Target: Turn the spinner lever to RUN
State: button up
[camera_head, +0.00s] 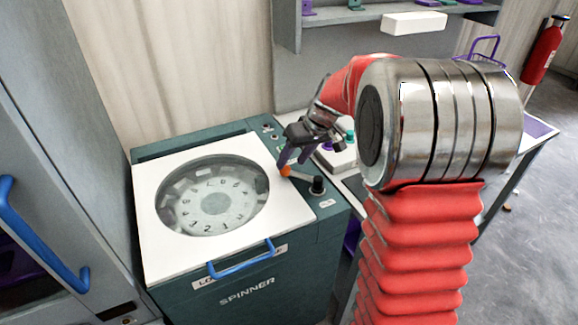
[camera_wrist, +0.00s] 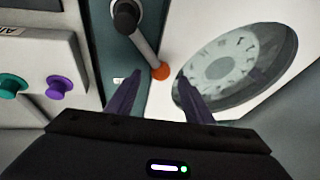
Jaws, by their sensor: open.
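The spinner (camera_head: 265,287) is a dark teal cabinet with a closed white lid (camera_head: 157,250) and a round window. Its lever (camera_head: 302,176) is a light bar on a black pivot (camera_head: 317,185) at the right of its top, with an orange knob (camera_head: 285,171) at the free end. The lever also shows in the wrist view (camera_wrist: 146,50), with the orange knob (camera_wrist: 161,72) beyond and between my fingertips. My gripper (camera_head: 292,160) is open, its purple fingers close to the knob. I cannot tell whether they touch it. The lever's label is too small to read.
A control box with a purple button (camera_wrist: 59,87) and a teal button (camera_wrist: 12,86) stands right of the spinner in the head view. A blue lid handle (camera_head: 241,260) sticks out at the front. A grey cabinet (camera_head: 60,130) stands at left.

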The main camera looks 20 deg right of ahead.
jog(key=v, duration=0.9)
jog(key=shift+s, duration=0.15)
